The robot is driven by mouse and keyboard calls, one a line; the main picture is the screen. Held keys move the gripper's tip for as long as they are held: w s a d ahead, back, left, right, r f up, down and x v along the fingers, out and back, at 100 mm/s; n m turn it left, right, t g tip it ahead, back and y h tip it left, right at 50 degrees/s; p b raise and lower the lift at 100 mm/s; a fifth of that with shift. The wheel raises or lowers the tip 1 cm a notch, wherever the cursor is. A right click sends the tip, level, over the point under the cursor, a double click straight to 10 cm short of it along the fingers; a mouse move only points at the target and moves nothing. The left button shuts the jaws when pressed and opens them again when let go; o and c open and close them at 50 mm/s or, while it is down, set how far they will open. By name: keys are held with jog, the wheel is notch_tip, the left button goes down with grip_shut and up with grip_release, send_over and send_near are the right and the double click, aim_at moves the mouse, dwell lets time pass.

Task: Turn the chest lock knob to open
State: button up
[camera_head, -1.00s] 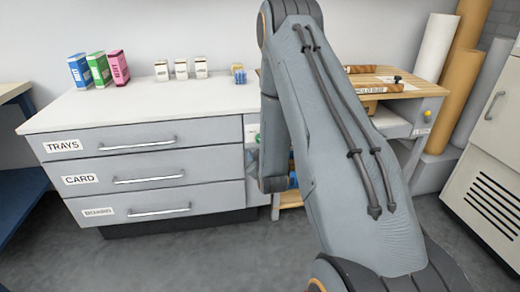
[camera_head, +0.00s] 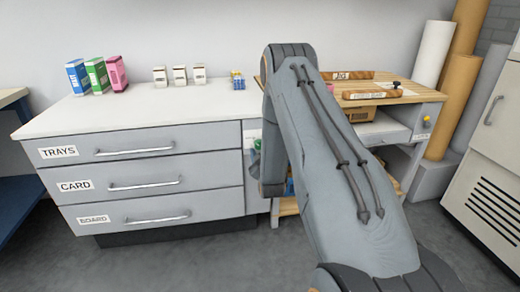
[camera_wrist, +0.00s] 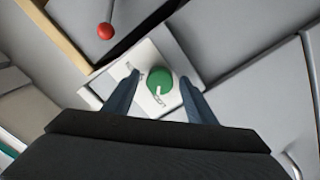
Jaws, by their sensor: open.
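The green round lock knob (camera_wrist: 159,80) sits on a white plate (camera_wrist: 148,103) on a grey front in the wrist view. A pale pointer mark shows on the knob, and small lettering, too small to read, is on the plate. My gripper (camera_wrist: 158,86) is open, with one dark blue finger on each side of the knob. I cannot tell whether the fingers touch it. In the head view the grey drawer chest (camera_head: 215,140) stands left of my arm. A bit of green (camera_head: 258,144) shows at its right side, and my arm hides most of the gripper.
Chest drawers are labelled TRAYS, CARD and BOARD. Coloured boxes (camera_head: 97,75) and small white cartons (camera_head: 180,75) stand on the white top. A wooden bench (camera_head: 420,97) is at right. A red ball-ended lever (camera_wrist: 105,31) is near the gripper. The floor in front is clear.

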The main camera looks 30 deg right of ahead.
jog(key=shift+c, duration=0.4)
jog(key=c, duration=1)
jog(key=shift+o, duration=0.2)
jog(key=shift+m, duration=0.3)
jog(key=m, duration=0.3)
jog(key=shift+m+p, duration=0.3)
jog(key=shift+m, duration=0.1)
jog(key=m, duration=0.4)
jog(key=shift+p, duration=0.3)
jog(key=m, duration=0.4)
jog(key=shift+m, duration=0.3)
jog(key=shift+m+y+p, duration=0.4)
jog(key=shift+m, duration=1.8)
